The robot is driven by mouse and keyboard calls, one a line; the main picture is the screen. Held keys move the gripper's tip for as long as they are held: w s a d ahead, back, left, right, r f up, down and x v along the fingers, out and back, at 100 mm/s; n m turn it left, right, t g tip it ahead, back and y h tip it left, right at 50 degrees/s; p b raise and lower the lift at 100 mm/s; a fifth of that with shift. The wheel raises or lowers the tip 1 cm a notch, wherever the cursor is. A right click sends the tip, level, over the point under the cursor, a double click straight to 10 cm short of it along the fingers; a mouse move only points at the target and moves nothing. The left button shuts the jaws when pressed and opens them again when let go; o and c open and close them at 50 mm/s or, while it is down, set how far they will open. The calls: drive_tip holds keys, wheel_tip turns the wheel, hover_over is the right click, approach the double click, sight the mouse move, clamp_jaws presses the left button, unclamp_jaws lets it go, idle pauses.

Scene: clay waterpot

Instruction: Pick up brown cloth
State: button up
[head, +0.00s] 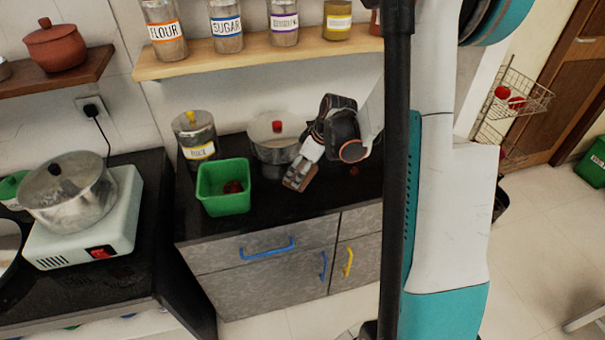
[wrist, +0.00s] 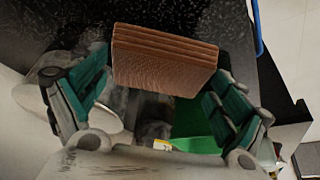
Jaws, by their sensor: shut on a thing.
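The brown cloth (wrist: 163,55) is a folded, layered block with a ribbed face. It sits between the two fingers of my gripper (wrist: 160,76) in the wrist view. In the head view, my gripper (head: 311,160) reaches down over the dark counter, shut on the cloth (head: 300,178). The cloth looks tilted there, and I cannot tell whether it clears the counter. My fingers hide part of its sides.
A green bin (head: 224,200) with something red inside stands left of my gripper. A lidded metal pot (head: 268,152) is just behind, and a jar (head: 194,160) stands beside it. A wooden shelf (head: 220,62) with jars hangs above. Drawers (head: 262,258) are below the counter.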

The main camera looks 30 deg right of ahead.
wheel_tip(320, 180, up, 15)
drive_tip(key=p, duration=0.4)
